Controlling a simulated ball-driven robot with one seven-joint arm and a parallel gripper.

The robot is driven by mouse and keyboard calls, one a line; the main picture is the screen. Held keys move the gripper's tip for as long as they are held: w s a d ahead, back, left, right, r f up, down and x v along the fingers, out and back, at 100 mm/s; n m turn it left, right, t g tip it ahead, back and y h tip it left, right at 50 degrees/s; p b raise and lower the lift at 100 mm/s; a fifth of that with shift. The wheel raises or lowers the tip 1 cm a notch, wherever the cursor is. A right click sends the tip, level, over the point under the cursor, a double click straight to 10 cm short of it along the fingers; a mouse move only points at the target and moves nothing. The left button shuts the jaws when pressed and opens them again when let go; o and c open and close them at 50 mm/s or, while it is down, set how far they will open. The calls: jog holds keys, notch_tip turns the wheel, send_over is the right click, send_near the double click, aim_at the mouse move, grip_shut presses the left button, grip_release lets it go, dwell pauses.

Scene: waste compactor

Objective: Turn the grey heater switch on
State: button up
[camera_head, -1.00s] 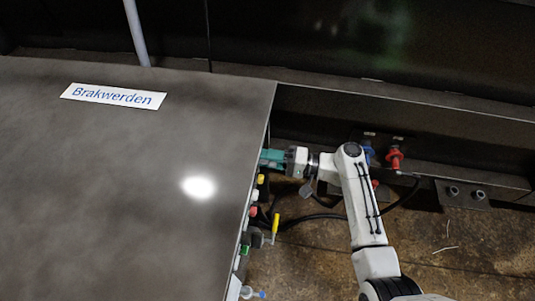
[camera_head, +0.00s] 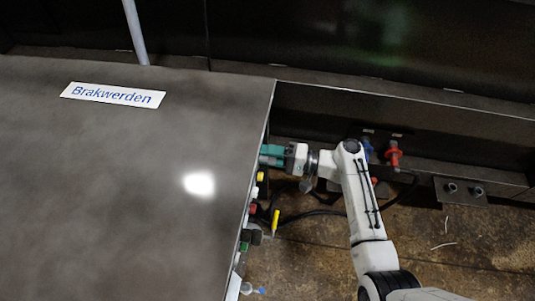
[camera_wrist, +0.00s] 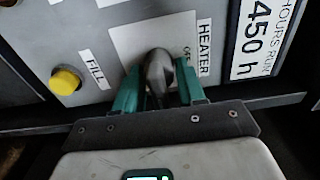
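The grey heater switch (camera_wrist: 159,70) is a dark, rounded knob on a pale plate in the wrist view, beside the label HEATER (camera_wrist: 203,47). The knob's base and any finger contact are partly hidden. In the head view, my gripper (camera_head: 270,155) is at the right side of the grey cabinet (camera_head: 120,200), near its far corner. The switch itself is hidden there.
A yellow button (camera_wrist: 65,80) marked FILL is left of the gripper in the wrist view. Several coloured buttons and a yellow-handled lever (camera_head: 275,222) project from the cabinet side. Red (camera_head: 393,155) and blue valves stand by the back wall.

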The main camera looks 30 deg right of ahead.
jog(key=v, duration=1.1)
jog(key=shift+a, duration=0.1)
